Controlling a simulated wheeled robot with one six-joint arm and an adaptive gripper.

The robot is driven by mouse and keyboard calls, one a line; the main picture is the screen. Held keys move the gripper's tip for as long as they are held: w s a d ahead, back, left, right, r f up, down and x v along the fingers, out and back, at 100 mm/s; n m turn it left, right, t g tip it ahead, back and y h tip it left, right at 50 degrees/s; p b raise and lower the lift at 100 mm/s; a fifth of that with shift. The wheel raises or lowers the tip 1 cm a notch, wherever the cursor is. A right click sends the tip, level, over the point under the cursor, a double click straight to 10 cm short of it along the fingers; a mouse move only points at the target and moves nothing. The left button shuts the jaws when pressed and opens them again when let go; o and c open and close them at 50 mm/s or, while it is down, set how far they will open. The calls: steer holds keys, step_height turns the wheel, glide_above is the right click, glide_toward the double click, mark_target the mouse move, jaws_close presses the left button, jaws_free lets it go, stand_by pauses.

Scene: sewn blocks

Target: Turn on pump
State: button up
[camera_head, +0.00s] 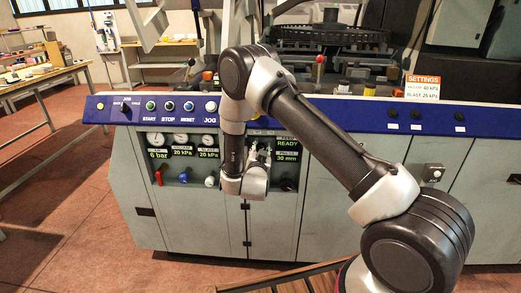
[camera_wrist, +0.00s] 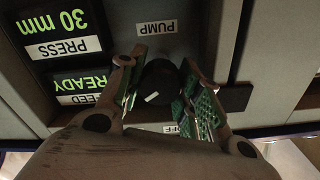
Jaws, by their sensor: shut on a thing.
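The pump switch is a round black knob (camera_wrist: 160,85) with a white mark on its face, in the middle of the wrist view. The PUMP label (camera_wrist: 157,27) beside it appears upside down there. A partly hidden label (camera_wrist: 171,129) on the other side of the knob seems to read OFF. My gripper (camera_wrist: 162,92) has its green-padded fingers on either side of the knob, shut on it. In the head view, my gripper (camera_head: 259,154) is at the machine's front panel and hides the knob.
The READY and 30 mm displays (camera_head: 287,150) are just right of my gripper in the head view. Another black knob (camera_head: 287,184) sits below them. Dial gauges (camera_head: 182,140) and red, blue and white knobs are left. A blue button rail (camera_head: 170,108) runs above.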

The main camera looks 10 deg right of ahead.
steer(key=shift+m, duration=0.5)
steer(key=o, duration=0.8)
steer(key=shift+c, duration=0.2)
steer(key=v, duration=1.2)
